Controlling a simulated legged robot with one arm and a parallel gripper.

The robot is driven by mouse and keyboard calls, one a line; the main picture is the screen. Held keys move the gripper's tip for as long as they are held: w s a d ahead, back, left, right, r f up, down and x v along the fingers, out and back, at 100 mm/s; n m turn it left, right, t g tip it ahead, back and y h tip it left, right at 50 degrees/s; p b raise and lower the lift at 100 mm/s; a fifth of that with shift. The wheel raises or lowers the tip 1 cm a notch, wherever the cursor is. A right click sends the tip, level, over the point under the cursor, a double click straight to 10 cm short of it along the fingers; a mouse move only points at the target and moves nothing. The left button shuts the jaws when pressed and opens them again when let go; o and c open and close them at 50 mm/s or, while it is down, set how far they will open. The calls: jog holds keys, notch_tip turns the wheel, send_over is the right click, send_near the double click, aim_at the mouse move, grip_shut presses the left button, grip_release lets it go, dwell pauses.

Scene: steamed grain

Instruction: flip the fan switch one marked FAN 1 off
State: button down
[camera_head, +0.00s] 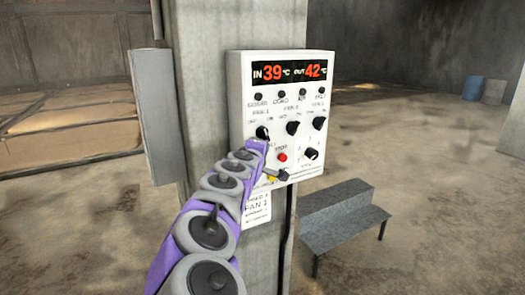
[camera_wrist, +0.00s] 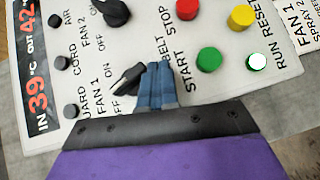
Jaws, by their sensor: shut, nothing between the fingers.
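The FAN 1 switch is a black knob with a pale pointer line (camera_wrist: 124,80) in the wrist view, between the ON and OFF labels. Its pointer slants to the lower left, toward the OFF side; I cannot tell whether it is fully there. In the head view the knob (camera_head: 262,132) sits at the left of the white control panel (camera_head: 237,85). My gripper (camera_wrist: 157,68) is shut and empty, its blue fingers right beside the knob's right side in the wrist view. Contact is unclear. In the head view my gripper (camera_head: 257,146) is just below the knob, fingers mostly hidden.
The FAN 2 knob (camera_wrist: 117,12) is above FAN 1 in the wrist view. The red STOP button (camera_wrist: 187,10) and green START button (camera_wrist: 209,59) lie to the right of my fingers. The panel hangs on a concrete pillar (camera_head: 215,30); a grey bench (camera_head: 340,220) stands right.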

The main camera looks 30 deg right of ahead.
dwell(0.6)
jog(key=s+a+f+b, duration=0.1)
jog(key=s+a+f, duration=0.3)
jog(key=s+a, duration=0.3)
jog(key=a, duration=0.3)
jog(key=shift+s+a+f, duration=0.15)
jog(key=shift+f, duration=0.05)
jog(key=shift+d, duration=0.25)
